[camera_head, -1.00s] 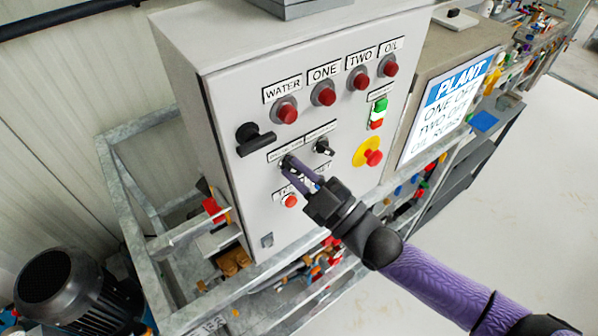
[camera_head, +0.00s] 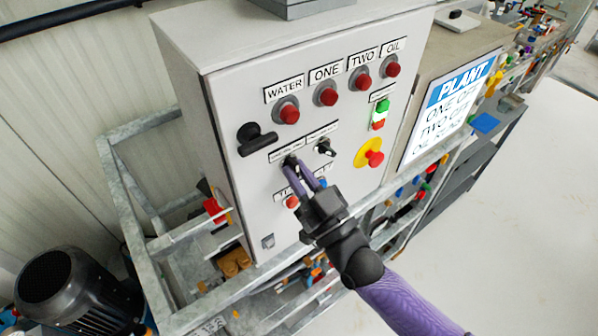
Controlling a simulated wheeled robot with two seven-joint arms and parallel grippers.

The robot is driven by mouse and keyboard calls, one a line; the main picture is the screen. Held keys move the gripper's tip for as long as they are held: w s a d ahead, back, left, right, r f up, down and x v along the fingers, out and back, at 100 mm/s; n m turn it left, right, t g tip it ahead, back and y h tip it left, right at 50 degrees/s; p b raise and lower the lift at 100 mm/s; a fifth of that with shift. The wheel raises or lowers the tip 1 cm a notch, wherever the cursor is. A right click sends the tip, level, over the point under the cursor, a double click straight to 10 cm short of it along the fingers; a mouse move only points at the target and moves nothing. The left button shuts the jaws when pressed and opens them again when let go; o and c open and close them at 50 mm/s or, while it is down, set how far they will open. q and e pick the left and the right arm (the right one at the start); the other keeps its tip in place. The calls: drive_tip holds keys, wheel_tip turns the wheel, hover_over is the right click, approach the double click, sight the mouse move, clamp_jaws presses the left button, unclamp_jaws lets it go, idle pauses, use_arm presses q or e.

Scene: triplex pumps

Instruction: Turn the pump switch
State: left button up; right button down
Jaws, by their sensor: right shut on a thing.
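The grey control box (camera_head: 235,190) fills the middle of the head view. My right gripper (camera_head: 291,164) is at its front face, with purple fingers closed around a small black selector switch (camera_head: 289,160) under a label. The fingers mostly hide this switch. A second small black selector switch (camera_head: 326,147) sits just to its right and is free. A larger black rotary handle (camera_head: 256,138) is on the upper left of the face. My left gripper does not show.
Red lamps (camera_head: 327,96) run along the top of the face. A red emergency button on a yellow disc (camera_head: 371,154) and a green-and-red push button (camera_head: 380,113) are to the right. A metal frame (camera_head: 150,215) surrounds the box, with a motor (camera_head: 60,285) at lower left.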

idle(0.4)
drive_tip(key=c, duration=0.7)
unclamp_jaws()
drive_tip(key=shift+o, duration=0.2)
drive_tip(key=b+v, duration=0.2)
drive_tip(key=v, duration=0.8)
drive_tip(key=shift+b, duration=0.35)
